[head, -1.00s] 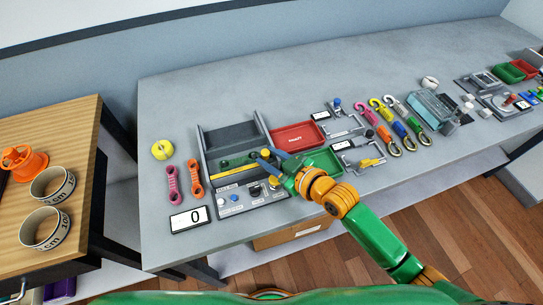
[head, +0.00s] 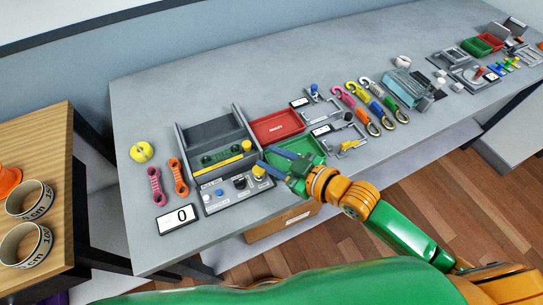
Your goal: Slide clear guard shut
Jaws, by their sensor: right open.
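The guard station (head: 241,118) is a grey frame with two side walls, a dark sloped back, a green strip and a yellow bar (head: 228,158) across its front. A clear guard panel is too faint to make out for certain. My right gripper (head: 266,157) is open and empty, with its blue fingers just right of the station's front right corner, over the near edge of the green tray (head: 303,148). It looks apart from the yellow bar. My left gripper is out of view.
A red tray (head: 277,127), latch plates, and coloured hooks (head: 378,108) lie to the right. Pink and orange links (head: 157,186) and a yellow roll (head: 142,152) lie left.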

